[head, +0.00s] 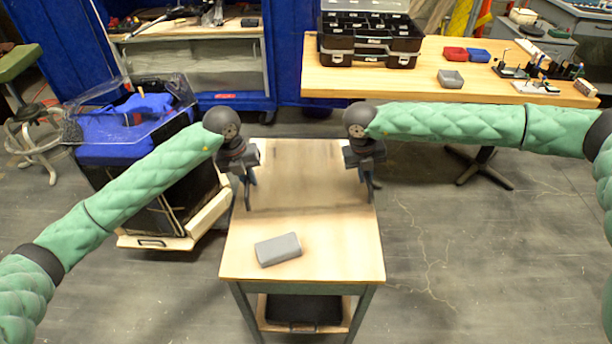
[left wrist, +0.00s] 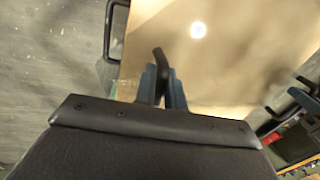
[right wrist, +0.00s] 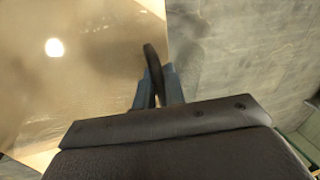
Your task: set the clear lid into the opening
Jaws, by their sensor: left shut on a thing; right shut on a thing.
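The clear lid (head: 306,188) is barely visible between my two grippers, over the far half of the wooden table; its outline is hard to make out. My left gripper (head: 250,179) is shut on a dark curved handle (left wrist: 161,60) at the lid's left side. My right gripper (head: 366,176) is shut on a similar handle (right wrist: 152,62) at its right side. The grippers are about level, near opposite edges of the table. I cannot make out the opening, or tell whether the lid touches anything below.
A grey box (head: 278,249) lies on the near part of the small table (head: 330,262). A black cart with blue items (head: 125,125) stands at left. Behind, a wooden bench (head: 430,75) carries a black toolbox (head: 370,45) and small bins. Floor to the right is clear.

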